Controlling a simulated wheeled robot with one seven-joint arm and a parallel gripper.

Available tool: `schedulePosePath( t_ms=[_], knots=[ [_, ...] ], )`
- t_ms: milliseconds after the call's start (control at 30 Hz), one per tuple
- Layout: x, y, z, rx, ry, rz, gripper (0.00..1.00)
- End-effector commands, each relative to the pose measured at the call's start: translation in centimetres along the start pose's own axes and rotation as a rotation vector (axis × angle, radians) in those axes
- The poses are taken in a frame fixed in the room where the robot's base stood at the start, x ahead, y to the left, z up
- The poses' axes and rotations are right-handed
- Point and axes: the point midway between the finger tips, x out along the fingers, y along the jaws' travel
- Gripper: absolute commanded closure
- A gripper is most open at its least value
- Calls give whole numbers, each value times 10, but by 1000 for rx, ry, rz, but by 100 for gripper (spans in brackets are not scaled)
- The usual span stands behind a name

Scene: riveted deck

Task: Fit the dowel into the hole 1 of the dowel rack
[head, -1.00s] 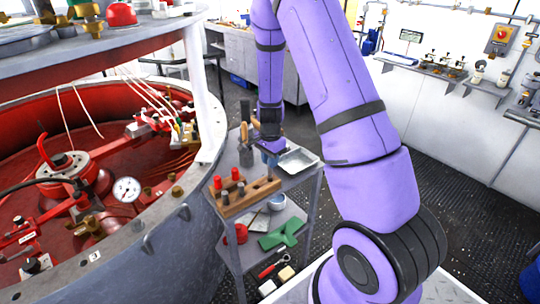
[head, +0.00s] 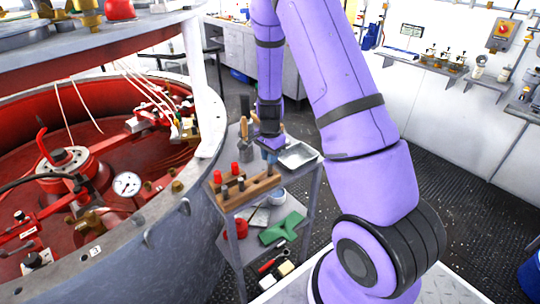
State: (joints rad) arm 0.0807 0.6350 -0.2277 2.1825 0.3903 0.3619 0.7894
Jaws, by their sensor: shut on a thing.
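The wooden dowel rack (head: 250,190) lies on the top shelf of a small grey cart. Two red-topped pegs (head: 235,169) stand at its back left, and short dark pegs (head: 225,191) stand along its front. My gripper (head: 270,148) points down just above and behind the rack's right end. It is shut on the dowel (head: 271,169), which shows only as a small dark upright shape below the fingers. I cannot tell whether the dowel touches the rack or is in a hole. Hole numbers are too small to read.
A metal tray (head: 298,155) sits right of my gripper, and wooden-handled tools (head: 244,130) stand behind it. The cart's lower shelf holds a green part (head: 282,228) and a red can (head: 240,228). A large round grey vessel (head: 165,235) stands close on the left.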

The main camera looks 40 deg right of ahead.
Motion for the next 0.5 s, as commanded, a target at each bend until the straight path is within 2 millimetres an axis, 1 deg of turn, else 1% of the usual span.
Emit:
schedulePosePath(
  t_ms=[500],
  knots=[
    [9,0,0,0,1,0,100]
  ],
)
